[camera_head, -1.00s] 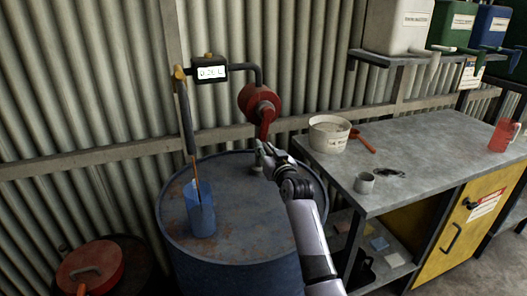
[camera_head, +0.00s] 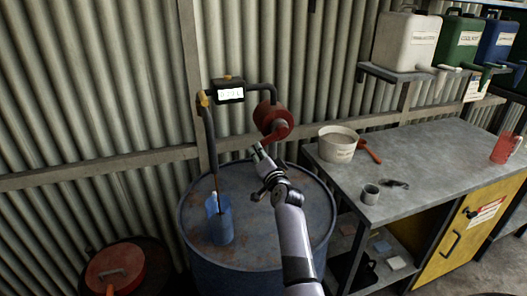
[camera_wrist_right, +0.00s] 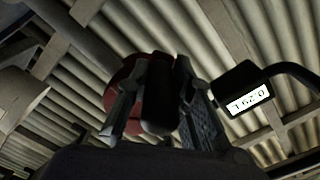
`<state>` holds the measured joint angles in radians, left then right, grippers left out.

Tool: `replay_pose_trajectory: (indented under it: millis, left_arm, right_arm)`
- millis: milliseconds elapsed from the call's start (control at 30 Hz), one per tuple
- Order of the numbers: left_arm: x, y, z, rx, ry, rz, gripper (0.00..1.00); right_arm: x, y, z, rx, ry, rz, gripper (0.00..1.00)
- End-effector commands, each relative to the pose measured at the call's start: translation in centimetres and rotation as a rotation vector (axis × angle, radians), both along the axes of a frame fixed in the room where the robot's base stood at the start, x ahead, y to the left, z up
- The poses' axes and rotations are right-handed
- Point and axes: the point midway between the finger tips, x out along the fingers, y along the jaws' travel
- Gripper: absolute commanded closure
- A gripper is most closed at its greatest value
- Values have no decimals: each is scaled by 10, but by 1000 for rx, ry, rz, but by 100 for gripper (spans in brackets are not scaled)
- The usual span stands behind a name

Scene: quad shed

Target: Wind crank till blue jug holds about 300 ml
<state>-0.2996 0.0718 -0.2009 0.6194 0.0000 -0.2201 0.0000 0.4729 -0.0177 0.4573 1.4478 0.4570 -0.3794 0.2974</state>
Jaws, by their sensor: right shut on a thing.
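The translucent blue jug (camera_head: 220,226) stands upright on the left of the blue drum's top (camera_head: 290,215), below the hose nozzle (camera_head: 211,150). A thin dark line runs from the nozzle into the jug; I cannot read the jug's level. The red pump (camera_head: 273,119) hangs above the drum. My right gripper (camera_head: 259,151) is just below the pump, shut on the dark crank handle (camera_wrist_right: 158,98), which shows between its fingers (camera_wrist_right: 158,92) in the right wrist view. My left gripper is out of view.
A grey workbench (camera_head: 440,150) on the right carries a white tub (camera_head: 337,146), a red scoop (camera_head: 369,151), a small metal cup (camera_head: 370,194) and a red jug (camera_head: 505,147). Jerrycans (camera_head: 408,40) stand on a shelf. A red-lidded drum (camera_head: 115,268) is at lower left.

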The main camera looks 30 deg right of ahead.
Motion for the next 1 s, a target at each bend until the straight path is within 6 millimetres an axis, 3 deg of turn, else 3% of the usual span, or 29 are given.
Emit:
replay_pose_trajectory:
  millis: [33, 300, 867, 900, 1000]
  left_arm:
    - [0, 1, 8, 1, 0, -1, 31]
    - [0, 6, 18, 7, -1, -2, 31]
    - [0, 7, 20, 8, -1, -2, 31]
    - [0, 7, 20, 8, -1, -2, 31]
    - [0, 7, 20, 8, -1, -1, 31]
  right_arm:
    - [1, 1, 10, 26, -12, -1, 100]
    - [2, 4, 18, 121, -38, -2, 100]
    - [2, 4, 20, 146, -47, -4, 100]
    - [1, 4, 20, 146, -47, -5, 78]
    - [1, 4, 20, 146, -46, -5, 71]
